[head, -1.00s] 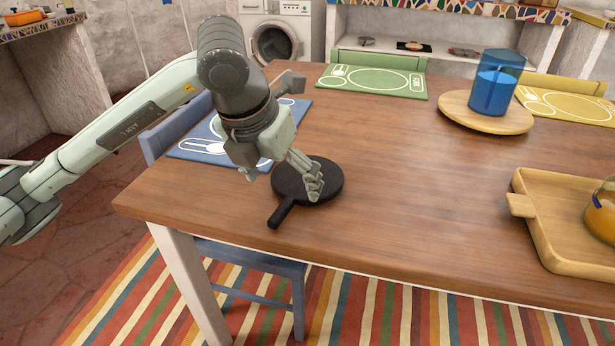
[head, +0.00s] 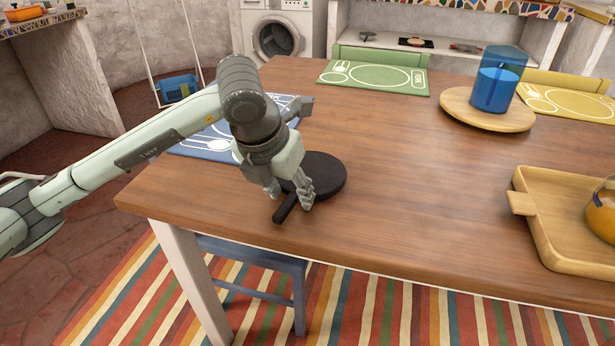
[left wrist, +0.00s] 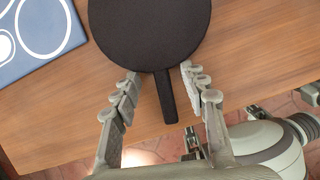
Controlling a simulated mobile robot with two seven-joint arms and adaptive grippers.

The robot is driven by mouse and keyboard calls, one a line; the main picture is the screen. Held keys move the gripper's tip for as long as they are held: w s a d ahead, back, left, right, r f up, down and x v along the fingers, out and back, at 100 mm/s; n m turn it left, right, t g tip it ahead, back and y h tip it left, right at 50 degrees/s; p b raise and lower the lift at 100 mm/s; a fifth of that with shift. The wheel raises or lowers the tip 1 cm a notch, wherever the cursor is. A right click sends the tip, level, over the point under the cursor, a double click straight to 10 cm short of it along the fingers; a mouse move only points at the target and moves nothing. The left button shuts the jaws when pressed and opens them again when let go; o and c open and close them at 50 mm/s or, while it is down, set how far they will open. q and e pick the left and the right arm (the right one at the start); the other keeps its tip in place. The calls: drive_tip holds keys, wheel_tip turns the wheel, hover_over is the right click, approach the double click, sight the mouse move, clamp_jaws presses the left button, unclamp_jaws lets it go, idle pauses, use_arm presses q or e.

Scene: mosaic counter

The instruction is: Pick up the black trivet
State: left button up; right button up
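The black trivet (head: 326,176) is a flat round disc with a short handle, lying on the wooden table near its front left edge. The handle points toward the front edge. In the left wrist view the trivet (left wrist: 150,32) fills the top middle, with its handle reaching down between my fingers. My left gripper (head: 290,196) is open over the handle, with one finger on each side. In the left wrist view the fingers of my left gripper (left wrist: 162,92) stand apart from the handle. My right gripper is not in the head view.
A blue placemat (head: 215,144) lies just behind and left of the trivet. A wooden tray (head: 540,225) with an orange-filled vessel stands at the right. A round board (head: 458,108) bears a blue glass (head: 497,82). The table's middle is clear.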

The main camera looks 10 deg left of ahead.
use_arm(q)
clamp_jaws()
drive_tip(key=shift+w, duration=0.1)
idle(0.3)
